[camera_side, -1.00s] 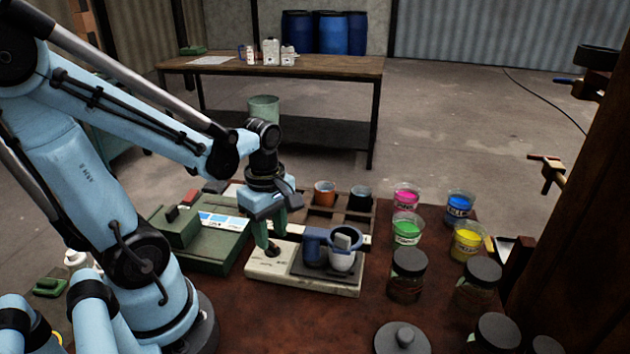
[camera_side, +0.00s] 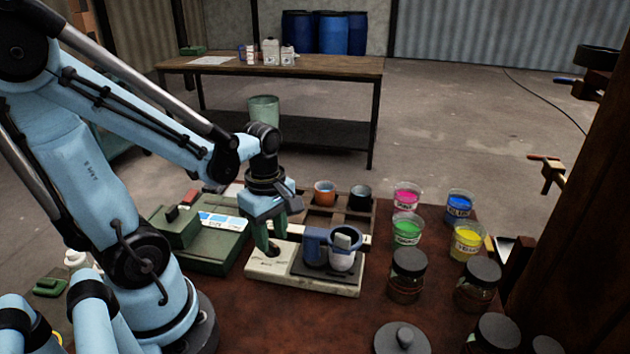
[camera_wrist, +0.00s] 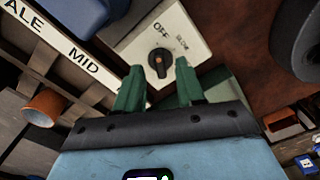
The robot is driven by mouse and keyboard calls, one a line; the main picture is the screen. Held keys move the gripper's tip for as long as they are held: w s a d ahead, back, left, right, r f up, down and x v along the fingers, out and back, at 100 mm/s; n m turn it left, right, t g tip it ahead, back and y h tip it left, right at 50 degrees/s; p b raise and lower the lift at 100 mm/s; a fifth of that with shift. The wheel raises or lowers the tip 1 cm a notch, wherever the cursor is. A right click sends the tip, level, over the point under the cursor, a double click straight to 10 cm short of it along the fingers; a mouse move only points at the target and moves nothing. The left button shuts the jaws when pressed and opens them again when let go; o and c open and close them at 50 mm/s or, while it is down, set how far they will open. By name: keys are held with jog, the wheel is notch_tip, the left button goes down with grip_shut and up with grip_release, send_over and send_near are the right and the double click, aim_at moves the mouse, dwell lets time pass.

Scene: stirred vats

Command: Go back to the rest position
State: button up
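My gripper (camera_side: 271,250) is above the left end of the cream stirrer base (camera_side: 315,286). In the wrist view its two green fingers (camera_wrist: 159,86) stand apart with nothing between their tips. The black dial with an orange mark (camera_wrist: 157,67) shows just beyond the fingertips, and its mark is on the side of the OFF label. The SLOW label is to its right. In the side view the fingers largely hide the dial. A blue-grey clamp and cup (camera_side: 343,240) stand on the dark plate at the right of the base.
A green scale (camera_side: 205,240) stands to the left. A wooden rack (camera_side: 322,222) with an orange and a dark cup is behind. Paint cups (camera_side: 408,231) and lidded jars (camera_side: 408,273) stand to the right.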

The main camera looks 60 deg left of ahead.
notch_tip(320, 180, up, 11)
jog(key=shift+f, duration=6.15)
jog(key=m, duration=0.4)
jog(key=shift+m, duration=0.4)
jog(key=m, duration=0.5)
